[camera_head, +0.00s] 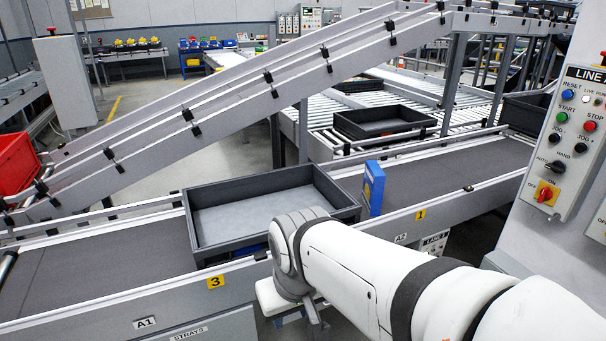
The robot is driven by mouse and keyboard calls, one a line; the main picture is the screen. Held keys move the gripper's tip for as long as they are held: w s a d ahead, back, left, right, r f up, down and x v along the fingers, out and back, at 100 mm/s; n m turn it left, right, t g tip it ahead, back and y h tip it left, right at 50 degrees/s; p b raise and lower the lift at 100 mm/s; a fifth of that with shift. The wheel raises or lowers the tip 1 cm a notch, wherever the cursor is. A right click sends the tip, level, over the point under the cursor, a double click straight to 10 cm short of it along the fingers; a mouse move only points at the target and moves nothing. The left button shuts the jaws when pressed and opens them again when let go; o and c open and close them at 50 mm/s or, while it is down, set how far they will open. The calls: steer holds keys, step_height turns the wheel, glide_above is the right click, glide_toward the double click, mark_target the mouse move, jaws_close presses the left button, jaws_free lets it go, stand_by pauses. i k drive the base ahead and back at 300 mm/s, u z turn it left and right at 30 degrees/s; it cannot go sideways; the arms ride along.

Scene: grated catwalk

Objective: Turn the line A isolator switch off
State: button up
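A red rotary switch on a yellow plate (545,194) sits low on the grey control panel (572,140) at the right edge. OFF and ON marks are printed near it, but I cannot tell which one the red handle points to. My gripper (314,318) is partly visible at the end of my white arm, low in the middle, in front of the conveyor and well left of the panel. My arm hides much of it, so its opening does not show.
A dark tray (195,218) and a blue box (373,188) stand on the near conveyor. A sloping conveyor (230,105) crosses behind. Above the switch, the panel carries several buttons and a black AUTO/HAND selector (556,167). A red bin (16,163) is at far left.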

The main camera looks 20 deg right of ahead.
mark_target(547, 193)
steer(key=z, duration=2.25)
steer(key=k, duration=1.25)
steer(key=u, duration=0.25)
steer(key=i, duration=1.95)
steer(key=z, duration=0.8)
